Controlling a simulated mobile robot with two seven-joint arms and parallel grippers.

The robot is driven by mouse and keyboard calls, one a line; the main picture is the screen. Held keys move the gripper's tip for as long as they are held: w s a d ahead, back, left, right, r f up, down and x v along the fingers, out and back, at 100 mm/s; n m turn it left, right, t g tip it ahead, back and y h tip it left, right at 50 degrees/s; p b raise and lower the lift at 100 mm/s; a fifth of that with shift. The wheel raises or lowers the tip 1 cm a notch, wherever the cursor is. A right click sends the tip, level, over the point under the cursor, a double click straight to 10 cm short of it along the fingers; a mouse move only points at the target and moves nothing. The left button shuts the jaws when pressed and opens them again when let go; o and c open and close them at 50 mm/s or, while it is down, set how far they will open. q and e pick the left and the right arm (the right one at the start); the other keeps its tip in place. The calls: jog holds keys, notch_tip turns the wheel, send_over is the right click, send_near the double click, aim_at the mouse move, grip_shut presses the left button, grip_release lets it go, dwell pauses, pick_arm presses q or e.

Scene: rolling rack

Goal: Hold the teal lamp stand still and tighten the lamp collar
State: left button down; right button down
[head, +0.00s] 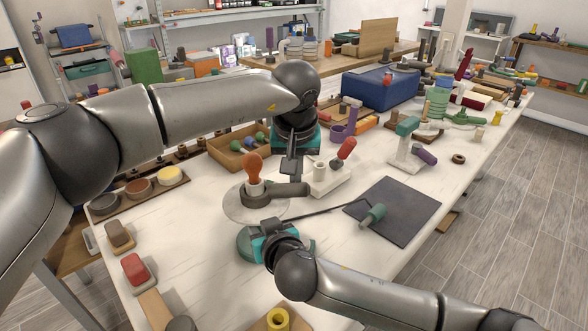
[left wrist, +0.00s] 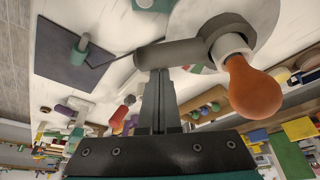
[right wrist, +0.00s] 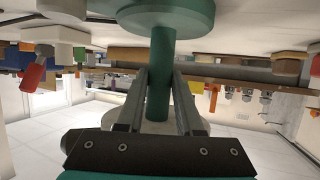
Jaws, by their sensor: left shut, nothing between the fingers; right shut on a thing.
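The teal lamp stand has a round base (head: 247,247) on the white table and a teal post (right wrist: 160,75) seen in the right wrist view. My right gripper (head: 266,226) is shut on that post. Above it are a pale disc (head: 238,208), an orange bulb (head: 253,166) in a white socket, and the grey lamp collar (head: 288,189) with a bar-like handle pointing right. My left gripper (head: 291,178) is shut and empty, its fingertips at the side of the collar's handle. The left wrist view shows the fingertips (left wrist: 158,76) against or very near the handle (left wrist: 180,52); contact is unclear.
A dark mat (head: 405,212) with a green-handled tool (head: 374,215) lies to the right. A white block with a red-handled piece (head: 345,150) stands close behind the collar. A wooden tray of balls (head: 228,151) is at the back left. The table's front left has small blocks.

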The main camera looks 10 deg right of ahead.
aim_at(297, 189)
pick_arm(q)
jog(key=s+m, duration=0.2)
jog(key=shift+m+h, duration=0.4)
jog(key=shift+s+a, duration=0.15)
jog(key=shift+s, duration=0.4)
jog(key=shift+f, duration=0.1)
